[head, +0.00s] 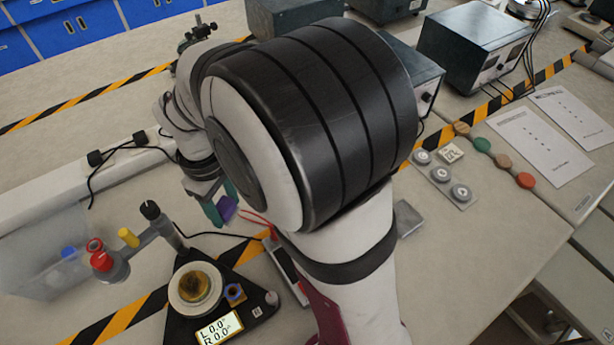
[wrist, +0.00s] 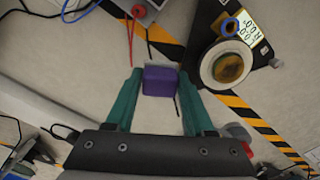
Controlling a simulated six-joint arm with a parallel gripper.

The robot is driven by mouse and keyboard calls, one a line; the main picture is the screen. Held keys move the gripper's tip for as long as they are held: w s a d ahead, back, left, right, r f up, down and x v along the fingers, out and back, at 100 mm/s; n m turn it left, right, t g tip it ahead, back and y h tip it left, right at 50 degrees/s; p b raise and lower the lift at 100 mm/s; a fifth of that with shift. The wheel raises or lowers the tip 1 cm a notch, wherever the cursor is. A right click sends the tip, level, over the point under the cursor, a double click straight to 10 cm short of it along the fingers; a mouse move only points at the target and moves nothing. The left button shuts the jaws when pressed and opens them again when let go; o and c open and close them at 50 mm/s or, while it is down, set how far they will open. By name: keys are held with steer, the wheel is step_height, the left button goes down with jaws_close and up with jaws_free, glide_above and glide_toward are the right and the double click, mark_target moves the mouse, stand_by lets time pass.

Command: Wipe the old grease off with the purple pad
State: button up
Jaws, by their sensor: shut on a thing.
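The purple pad (wrist: 159,81) is held between the teal fingers of my gripper (wrist: 160,76). In the head view the pad (head: 228,207) and my gripper (head: 214,207) are partly hidden behind my arm. The old grease (head: 194,286) looks like a brown-yellow patch in the middle of a white round plate (head: 176,301) on a black triangular base. The grease also shows in the wrist view (wrist: 229,68), to the right of the pad. The pad is apart from the grease; its height above the bench is hard to tell.
A small display (head: 220,327) and a blue ring (head: 234,292) sit on the black base. A holder with coloured-handled tools (head: 112,263) and a clear bin (head: 40,255) stand left. A red wire (wrist: 130,42) lies near the pad. Striped tape crosses the bench.

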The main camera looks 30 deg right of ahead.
mark_target(183, 290)
steer(key=s+a+r+n, duration=0.1)
steer(key=s+a+n, duration=0.15)
steer(key=a, duration=0.45)
steer(key=s+a+r+n, duration=0.1)
steer(key=s+a, duration=0.3)
steer(key=a, duration=0.4)
steer(key=shift+w+d+f, duration=0.1)
steer(key=shift+f, duration=1.55)
steer(key=shift+d+f, duration=0.1)
steer(key=shift+f, duration=1.55)
steer(key=shift+d+f, duration=0.55)
steer(key=shift+f, duration=0.1)
steer(key=shift+c, duration=0.5)
steer(key=shift+d, duration=2.4)
steer(key=shift+a+r, duration=0.1)
steer(key=shift+a, duration=2.9)
step_height(183, 290, up, 8)
steer(key=shift+d, duration=0.1)
